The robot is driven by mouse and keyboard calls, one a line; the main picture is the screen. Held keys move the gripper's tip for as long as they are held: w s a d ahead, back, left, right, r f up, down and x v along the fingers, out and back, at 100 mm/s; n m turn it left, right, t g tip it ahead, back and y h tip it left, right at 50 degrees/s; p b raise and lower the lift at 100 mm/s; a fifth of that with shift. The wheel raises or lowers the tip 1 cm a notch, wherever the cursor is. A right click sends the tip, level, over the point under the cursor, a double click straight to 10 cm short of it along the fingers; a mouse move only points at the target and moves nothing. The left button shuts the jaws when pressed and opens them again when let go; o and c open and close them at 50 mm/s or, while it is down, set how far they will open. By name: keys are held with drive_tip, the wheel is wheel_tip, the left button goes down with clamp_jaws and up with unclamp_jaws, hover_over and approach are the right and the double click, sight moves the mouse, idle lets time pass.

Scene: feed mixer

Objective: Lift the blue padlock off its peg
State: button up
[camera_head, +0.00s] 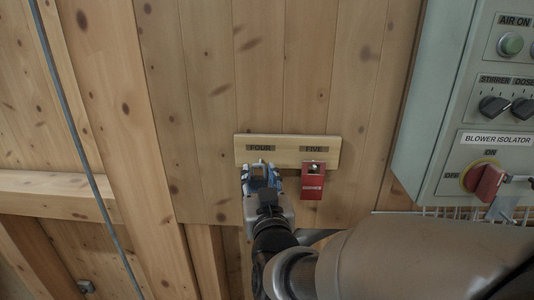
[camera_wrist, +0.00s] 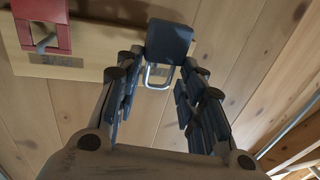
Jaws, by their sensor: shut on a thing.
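The blue padlock (camera_wrist: 168,42) shows as a dark blue body in the wrist view, with its pale metal shackle towards my gripper's palm. My gripper (camera_wrist: 166,64) is shut on it, one fingertip at each side. In the head view my gripper (camera_head: 262,178) is just below the FOUR label on the wooden peg board (camera_head: 286,142) and mostly hides the padlock. The peg itself is not clear in either view, so I cannot tell whether the shackle is still around it.
A grey control cabinet (camera_head: 427,120) with knobs is at the right. A grey cable (camera_head: 76,120) runs down the left.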

drive_tip(key=shift+s, duration=0.6)
drive_tip(key=shift+s, duration=0.1)
drive_tip(key=s+b, duration=0.1)
drive_tip(key=s, duration=0.3)
drive_tip(key=shift+s+a, duration=0.1)
drive_tip(key=shift+s, duration=0.3)
